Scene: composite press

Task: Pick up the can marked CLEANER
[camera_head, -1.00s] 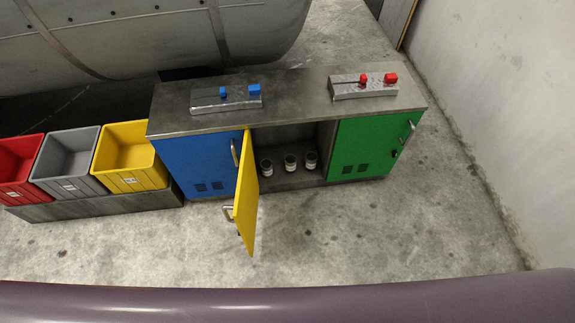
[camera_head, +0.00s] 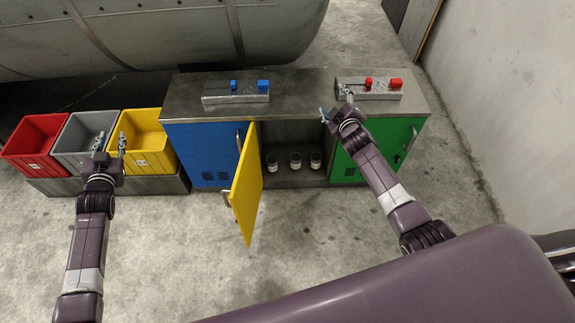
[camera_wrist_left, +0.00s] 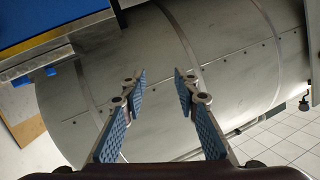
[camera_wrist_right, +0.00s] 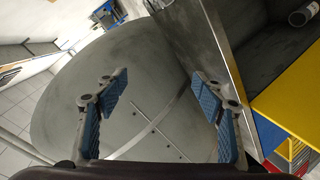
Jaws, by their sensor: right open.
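Three small dark cans with pale labels stand in a row on the floor of the open middle compartment: left can (camera_head: 272,163), middle can (camera_head: 295,161), right can (camera_head: 316,161). Their markings are too small to read, so I cannot tell which says CLEANER. One can (camera_wrist_right: 303,14) also shows in the right wrist view, at the top right corner. My right gripper (camera_head: 337,106) is open and empty, in front of the cabinet's top edge, above and right of the cans. My left gripper (camera_head: 111,141) is open and empty by the grey and yellow bins, well left of the cans.
The yellow door (camera_head: 247,185) stands open toward me, left of the cans. The blue door (camera_head: 200,155) and green door (camera_head: 375,148) are shut. Two button panels sit on the cabinet top (camera_head: 303,93). Red (camera_head: 33,166), grey and yellow bins stand left. Floor in front is clear.

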